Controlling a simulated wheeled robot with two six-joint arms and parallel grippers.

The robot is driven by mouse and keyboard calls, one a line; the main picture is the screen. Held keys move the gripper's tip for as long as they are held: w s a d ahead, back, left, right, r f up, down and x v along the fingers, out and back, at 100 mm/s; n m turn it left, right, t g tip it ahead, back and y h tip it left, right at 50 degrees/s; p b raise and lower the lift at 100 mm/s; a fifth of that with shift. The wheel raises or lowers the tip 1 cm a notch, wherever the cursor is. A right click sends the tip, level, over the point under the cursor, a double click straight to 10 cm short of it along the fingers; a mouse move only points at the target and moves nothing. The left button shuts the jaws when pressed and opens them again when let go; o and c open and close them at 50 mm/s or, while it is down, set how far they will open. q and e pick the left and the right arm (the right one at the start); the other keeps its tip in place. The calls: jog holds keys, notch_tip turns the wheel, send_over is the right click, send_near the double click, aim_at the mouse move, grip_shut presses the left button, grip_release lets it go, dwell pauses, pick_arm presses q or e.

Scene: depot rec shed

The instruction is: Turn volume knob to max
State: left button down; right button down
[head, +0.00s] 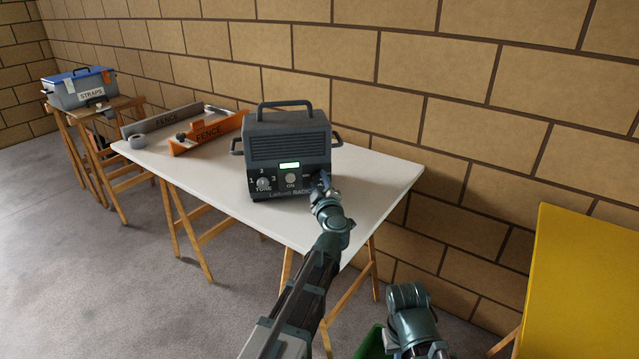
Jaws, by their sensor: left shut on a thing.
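A dark grey radio (289,153) stands upright on a white-topped trestle table (382,181). Its front has a lit green display (290,165), a tone knob (264,184) marked 1, 2, 3 and a round ON button (291,179). My left gripper (323,182) reaches the right end of the radio's front and is shut on the volume knob there. My gripper hides the knob, so its setting cannot be read. Part of my right arm shows at the bottom, but its gripper is not in view.
An orange fence piece (208,133), a grey fence piece (160,120) and a tape roll (138,142) lie on the table's left part. A straps box (82,91) stands on a far-left stand. A yellow surface (580,285) is at right, a green object (371,343) below.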

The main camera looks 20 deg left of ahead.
dwell(0.4)
pick_arm(q)
jog(key=shift+c, duration=2.2)
grip_release()
jog(key=v, duration=1.3)
jog(key=shift+s+d, duration=0.2)
jog(key=shift+s, duration=0.15)
